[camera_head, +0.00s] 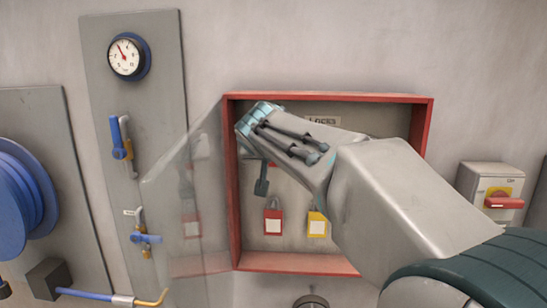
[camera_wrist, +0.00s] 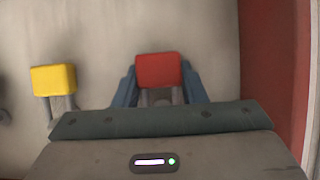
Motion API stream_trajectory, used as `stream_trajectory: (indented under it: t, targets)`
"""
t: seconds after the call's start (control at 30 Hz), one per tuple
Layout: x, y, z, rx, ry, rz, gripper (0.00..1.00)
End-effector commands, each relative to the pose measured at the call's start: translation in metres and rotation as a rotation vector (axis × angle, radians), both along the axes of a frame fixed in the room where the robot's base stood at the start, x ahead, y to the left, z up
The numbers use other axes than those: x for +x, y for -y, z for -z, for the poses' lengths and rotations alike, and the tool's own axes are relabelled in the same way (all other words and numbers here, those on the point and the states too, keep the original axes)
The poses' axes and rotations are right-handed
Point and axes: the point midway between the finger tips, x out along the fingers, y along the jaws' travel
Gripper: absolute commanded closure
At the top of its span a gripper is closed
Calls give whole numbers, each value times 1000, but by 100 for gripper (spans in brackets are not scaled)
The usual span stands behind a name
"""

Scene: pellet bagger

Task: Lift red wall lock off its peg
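The red wall lock (camera_head: 273,221) hangs in the red-framed lock box in the head view, its grey shackle up and a white label on its body. In the wrist view, which is turned over, the red lock (camera_wrist: 158,69) shows between the tips of two blue-grey fingers, its shackle nearer to me. My gripper (camera_head: 262,187) is just above and slightly left of the lock in the head view. In the wrist view my gripper (camera_wrist: 159,88) is open, with a finger on each side of the lock. I cannot tell whether they touch it. The peg is not clearly visible.
A yellow lock (camera_head: 317,225) hangs close to the right of the red one. The box's red frame (camera_head: 236,215) rises close on the left. A clear door (camera_head: 185,205) stands swung open to the left. My arm covers the box's upper right.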

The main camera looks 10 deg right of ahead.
Motion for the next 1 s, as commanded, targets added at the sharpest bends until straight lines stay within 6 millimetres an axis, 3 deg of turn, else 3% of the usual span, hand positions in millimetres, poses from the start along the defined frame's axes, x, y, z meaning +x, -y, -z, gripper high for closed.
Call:
stream_trajectory:
  t: [0.6, 0.77, 1.0]
  targets:
    - [0, 0, -12, 1, 2, 0, 85]
    - [-26, -9, -9, -1, 4, -3, 85]
    - [-82, -27, -9, 1, 5, -2, 85]
